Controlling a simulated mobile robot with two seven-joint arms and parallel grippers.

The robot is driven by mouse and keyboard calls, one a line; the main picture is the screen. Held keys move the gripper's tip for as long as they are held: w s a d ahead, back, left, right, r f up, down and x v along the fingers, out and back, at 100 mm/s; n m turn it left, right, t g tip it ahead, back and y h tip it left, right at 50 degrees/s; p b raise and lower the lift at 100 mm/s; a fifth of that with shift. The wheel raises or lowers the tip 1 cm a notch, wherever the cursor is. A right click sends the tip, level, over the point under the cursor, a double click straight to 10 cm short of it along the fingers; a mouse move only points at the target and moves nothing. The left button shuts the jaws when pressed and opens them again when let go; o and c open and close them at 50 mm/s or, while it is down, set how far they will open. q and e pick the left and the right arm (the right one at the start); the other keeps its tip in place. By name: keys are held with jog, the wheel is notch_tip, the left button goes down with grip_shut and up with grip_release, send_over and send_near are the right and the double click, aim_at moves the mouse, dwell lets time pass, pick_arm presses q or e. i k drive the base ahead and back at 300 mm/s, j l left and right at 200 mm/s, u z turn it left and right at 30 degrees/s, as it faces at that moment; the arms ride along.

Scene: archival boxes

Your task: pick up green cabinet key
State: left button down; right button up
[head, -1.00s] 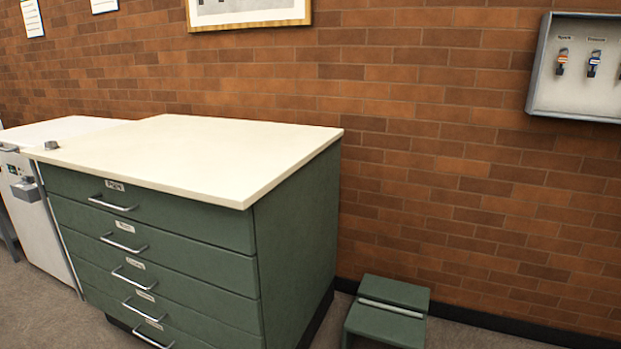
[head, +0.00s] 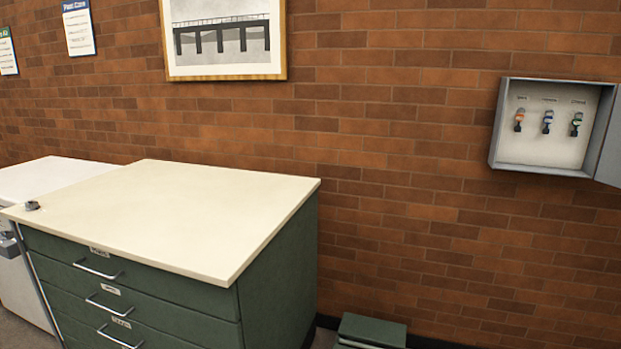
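A grey key cabinet (head: 547,168) hangs on the brick wall at the right, its door (head: 608,150) swung open to the right. Inside, three keys hang in a row under small labels too small to read. The green key (head: 576,124) is the rightmost. A blue key (head: 547,122) hangs in the middle and an orange-red key (head: 519,120) at the left. Neither of my grippers shows in the head view.
A green drawer cabinet (head: 281,262) with a bare cream top (head: 170,215) stands at the left against the wall. A small grey object (head: 32,205) lies at its left edge. A green step stool (head: 372,330) stands low beside it. A framed picture (head: 222,75) hangs above.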

aim_at(576, 122)
jog(key=z, duration=1.45)
jog(key=u, duration=2)
jog(key=z, duration=1.9)
